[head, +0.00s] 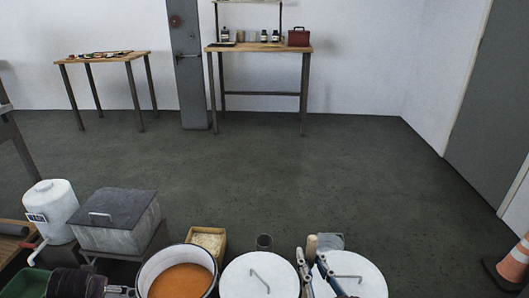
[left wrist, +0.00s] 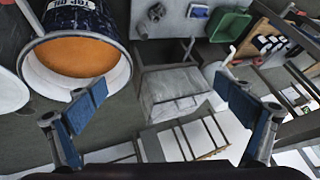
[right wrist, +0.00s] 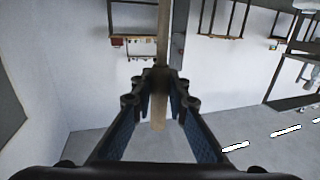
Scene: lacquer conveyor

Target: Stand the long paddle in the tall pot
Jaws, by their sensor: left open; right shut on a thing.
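The long paddle shows as a pale wooden shaft (right wrist: 163,35) in the right wrist view, running between my right fingers. In the head view only a short wooden end (head: 312,244) shows above my right gripper (head: 315,268). My right gripper (right wrist: 161,82) is shut on the shaft. I cannot tell whether this is the tall pot. My left gripper (left wrist: 162,92) is open and empty beside that pot; its arm is at the head view's lower left.
Two white lidded drums (head: 240,277) (head: 368,276) stand at the front, near my right gripper. A small dark cylinder (head: 264,242) and a box (head: 208,240) stand behind. A grey lidded bin (head: 118,222) and white tank (head: 50,208) are left. The floor beyond is clear.

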